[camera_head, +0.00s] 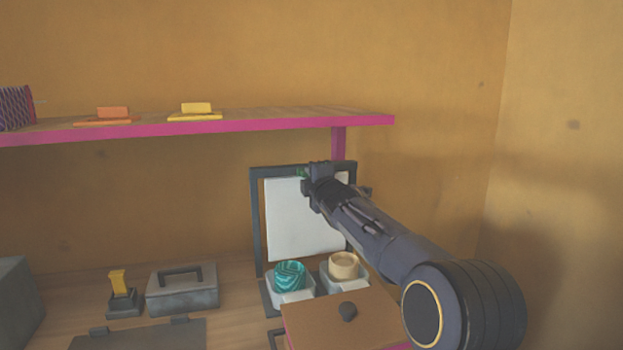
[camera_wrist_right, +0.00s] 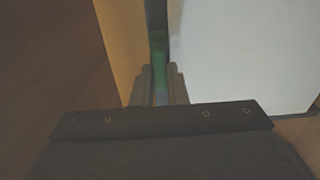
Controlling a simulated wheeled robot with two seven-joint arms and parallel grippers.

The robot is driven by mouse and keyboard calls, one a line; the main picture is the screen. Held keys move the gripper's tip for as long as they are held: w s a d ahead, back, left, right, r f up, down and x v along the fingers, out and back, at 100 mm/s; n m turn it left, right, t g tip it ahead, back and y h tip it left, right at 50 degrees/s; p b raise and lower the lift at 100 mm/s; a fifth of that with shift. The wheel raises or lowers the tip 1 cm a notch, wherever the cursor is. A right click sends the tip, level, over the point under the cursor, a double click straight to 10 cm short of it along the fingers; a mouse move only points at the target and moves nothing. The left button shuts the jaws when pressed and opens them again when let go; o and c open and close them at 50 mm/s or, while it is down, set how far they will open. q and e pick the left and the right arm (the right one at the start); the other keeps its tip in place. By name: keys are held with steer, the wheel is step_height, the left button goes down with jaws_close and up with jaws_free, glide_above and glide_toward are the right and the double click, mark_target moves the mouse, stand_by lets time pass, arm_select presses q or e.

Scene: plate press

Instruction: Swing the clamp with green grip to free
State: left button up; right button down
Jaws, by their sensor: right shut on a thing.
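The clamp's green grip (camera_head: 302,173) shows as a small green patch at the top of a dark upright frame (camera_head: 256,222), just left of my right gripper (camera_head: 313,181). My right gripper is shut on the green grip, and its fingers hide most of it. In the right wrist view the green grip (camera_wrist_right: 159,55) stands between the two fingers (camera_wrist_right: 161,88). A white sheet (camera_head: 290,222) hangs within the frame and also fills the right of the wrist view (camera_wrist_right: 245,55). My left gripper is out of view.
A teal ribbed pot (camera_head: 289,274) and a tan cup (camera_head: 343,265) stand on light blocks below the frame. A pink-edged shelf (camera_head: 230,124) runs above left. A grey lidded box (camera_head: 182,290) stands left.

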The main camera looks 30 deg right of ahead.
steer(key=shift+f, duration=0.1)
steer(key=c, duration=1.4)
jaws_free()
steer(key=shift+c, duration=0.2)
steer(key=b+v, duration=0.6)
steer(key=v, duration=0.1)
steer(key=shift+s+b, duration=0.3)
steer(key=shift+s, duration=0.1)
